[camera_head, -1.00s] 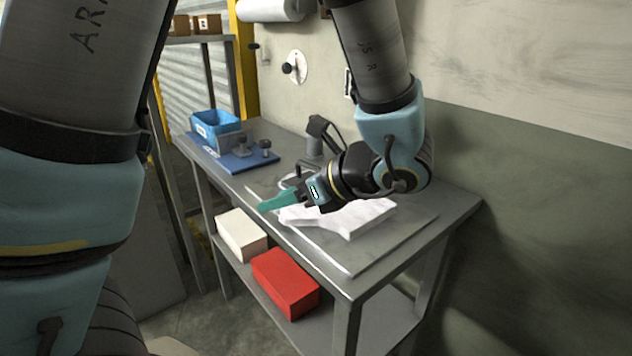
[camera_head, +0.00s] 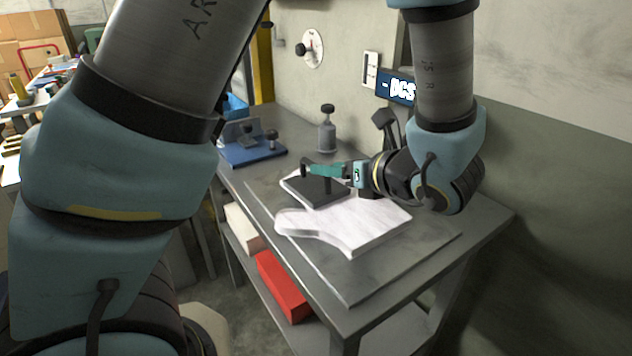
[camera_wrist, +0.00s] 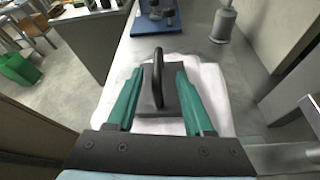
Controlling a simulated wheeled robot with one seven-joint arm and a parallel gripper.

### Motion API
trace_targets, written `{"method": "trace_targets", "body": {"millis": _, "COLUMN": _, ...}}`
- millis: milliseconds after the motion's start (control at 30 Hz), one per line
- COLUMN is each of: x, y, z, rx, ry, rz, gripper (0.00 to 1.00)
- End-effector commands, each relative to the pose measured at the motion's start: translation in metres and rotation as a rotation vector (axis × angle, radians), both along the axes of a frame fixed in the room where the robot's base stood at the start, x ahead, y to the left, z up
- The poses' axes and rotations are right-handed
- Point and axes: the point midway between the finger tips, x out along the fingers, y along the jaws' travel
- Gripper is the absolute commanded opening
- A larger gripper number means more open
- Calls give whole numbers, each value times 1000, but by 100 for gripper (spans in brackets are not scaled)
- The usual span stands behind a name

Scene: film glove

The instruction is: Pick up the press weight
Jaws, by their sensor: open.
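The press weight (camera_head: 318,192) is a dark flat plate with an upright loop handle. It rests on the far left part of a white glove-shaped sheet (camera_head: 352,228) on the bench. In the wrist view, its handle (camera_wrist: 157,85) stands upright between my two teal fingers. My gripper (camera_head: 318,171) is open just above the plate, with its fingers partly hiding the handle in the head view. In the wrist view, my gripper (camera_wrist: 158,76) has one finger on each side of the handle, with visible gaps; contact is not seen.
A grey bottle (camera_head: 327,130) stands behind the weight near the wall. A blue fixture (camera_head: 252,153) and a blue bin (camera_head: 235,107) are at the bench's far left. A red box (camera_head: 283,286) and a white box (camera_head: 243,228) sit on the lower shelf.

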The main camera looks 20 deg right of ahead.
Motion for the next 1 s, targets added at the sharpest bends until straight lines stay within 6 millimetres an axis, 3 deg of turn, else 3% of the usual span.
{"method": "trace_targets", "body": {"millis": 400, "x": 43, "y": 19, "z": -17, "rx": 1, "ry": 1, "rz": 2, "gripper": 52}}
{"method": "trace_targets", "body": {"millis": 667, "x": 45, "y": 19, "z": -19, "rx": -1, "ry": 1, "rz": 1, "gripper": 52}}
{"method": "trace_targets", "body": {"millis": 1000, "x": 45, "y": 19, "z": -18, "rx": -1, "ry": 0, "rz": 0, "gripper": 15}}
